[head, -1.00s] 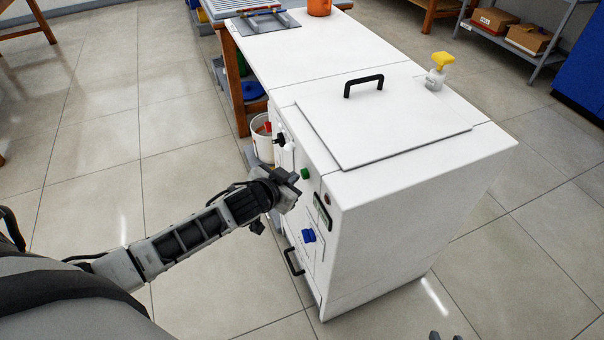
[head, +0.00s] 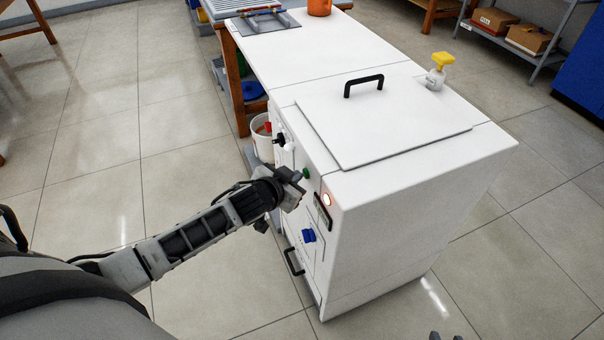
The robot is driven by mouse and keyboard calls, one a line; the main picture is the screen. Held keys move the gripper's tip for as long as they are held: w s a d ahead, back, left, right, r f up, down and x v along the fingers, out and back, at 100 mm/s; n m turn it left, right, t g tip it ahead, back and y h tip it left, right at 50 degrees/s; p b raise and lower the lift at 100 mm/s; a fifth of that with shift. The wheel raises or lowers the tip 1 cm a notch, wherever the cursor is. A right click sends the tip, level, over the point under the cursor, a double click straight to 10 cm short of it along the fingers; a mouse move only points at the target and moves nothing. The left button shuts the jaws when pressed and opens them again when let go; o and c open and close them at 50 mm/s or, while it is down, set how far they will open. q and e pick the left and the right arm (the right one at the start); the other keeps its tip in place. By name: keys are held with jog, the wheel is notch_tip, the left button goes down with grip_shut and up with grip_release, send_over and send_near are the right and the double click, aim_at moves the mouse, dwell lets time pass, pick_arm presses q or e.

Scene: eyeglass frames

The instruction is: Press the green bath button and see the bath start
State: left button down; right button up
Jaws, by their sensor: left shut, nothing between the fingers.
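The white bath cabinet (head: 400,205) stands in the middle with its lid (head: 385,120) closed. The green button (head: 306,174) is on its front panel, partly hidden by my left gripper (head: 298,180). The gripper is shut and empty, with its tip at the button; it looks to be touching, but I cannot be certain. A round lamp (head: 327,199) beside the button glows red-orange. Below it are a dark display (head: 323,212) and a blue knob (head: 308,236). My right gripper (head: 440,337) shows only as a dark tip at the bottom edge.
A white bucket (head: 262,138) is on the left by the cabinet. An orange pot (head: 319,8) sits at the far end. The floor at left is clear.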

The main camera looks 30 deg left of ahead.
pick_arm(q)
jog(key=shift+r, duration=0.1)
jog(key=shift+s+a+p, duration=0.45)
jog(key=shift+s+a, duration=0.1)
jog(key=shift+s, duration=0.15)
jog(key=shift+a, duration=0.1)
jog(key=s+a+p, duration=0.1)
jog(key=s, duration=0.1)
jog(key=s+a+p, duration=0.1)
jog(key=a, duration=0.1)
jog(key=shift+s, duration=0.4)
